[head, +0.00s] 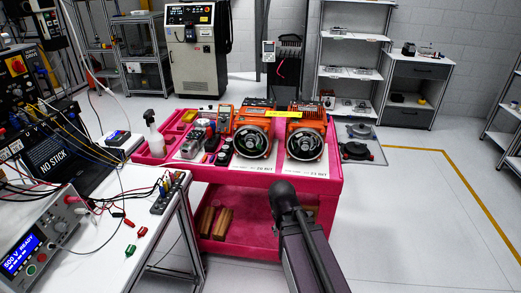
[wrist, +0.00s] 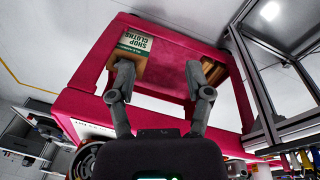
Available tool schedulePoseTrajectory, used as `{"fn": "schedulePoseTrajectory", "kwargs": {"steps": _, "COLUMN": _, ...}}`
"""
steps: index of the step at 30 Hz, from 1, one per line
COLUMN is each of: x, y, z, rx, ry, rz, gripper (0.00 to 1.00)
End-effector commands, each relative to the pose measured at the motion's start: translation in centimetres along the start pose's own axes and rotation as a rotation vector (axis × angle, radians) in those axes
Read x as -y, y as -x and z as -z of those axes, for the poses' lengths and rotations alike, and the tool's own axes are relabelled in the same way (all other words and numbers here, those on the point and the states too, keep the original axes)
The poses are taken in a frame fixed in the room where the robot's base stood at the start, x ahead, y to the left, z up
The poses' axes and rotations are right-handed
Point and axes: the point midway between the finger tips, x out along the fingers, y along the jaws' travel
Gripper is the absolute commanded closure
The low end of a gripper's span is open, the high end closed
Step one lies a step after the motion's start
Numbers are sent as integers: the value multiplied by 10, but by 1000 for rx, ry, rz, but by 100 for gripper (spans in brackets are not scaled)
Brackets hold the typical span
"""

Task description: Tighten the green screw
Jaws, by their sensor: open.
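Two orange motor units with round dark faces, a left one (head: 254,137) and a right one (head: 305,138), stand on top of the pink cart (head: 258,177) in the head view. I cannot make out a green screw on either unit. My gripper (wrist: 159,72) is open and empty in the wrist view, its two fingers apart over the cart's lower shelf area. In the head view my dark arm rises in front of the cart, and the fingers cannot be made out there. Part of a round motor face (wrist: 88,160) shows at the wrist view's lower left.
A shop cloths box (wrist: 134,45) and wooden blocks (head: 215,222) sit on the lower shelf. A spray bottle (head: 154,133) and small tools share the cart top. A white bench (head: 110,265) with cables and instruments stands left. The floor (head: 420,210) at right is clear.

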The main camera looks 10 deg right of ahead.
Motion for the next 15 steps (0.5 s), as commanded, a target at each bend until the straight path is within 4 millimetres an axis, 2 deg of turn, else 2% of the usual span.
{"fn": "schedulePoseTrajectory", "kwargs": {"steps": 1, "x": -4, "y": -9, "z": 12, "rx": -26, "ry": 28, "rz": -42, "gripper": 35}}
{"fn": "schedulePoseTrajectory", "kwargs": {"steps": 7, "x": -32, "y": -25, "z": 66, "rx": -164, "ry": 217, "rz": -292, "gripper": 35}}
{"fn": "schedulePoseTrajectory", "kwargs": {"steps": 15, "x": -54, "y": -19, "z": 153, "rx": -327, "ry": 580, "rz": -708, "gripper": 35}}
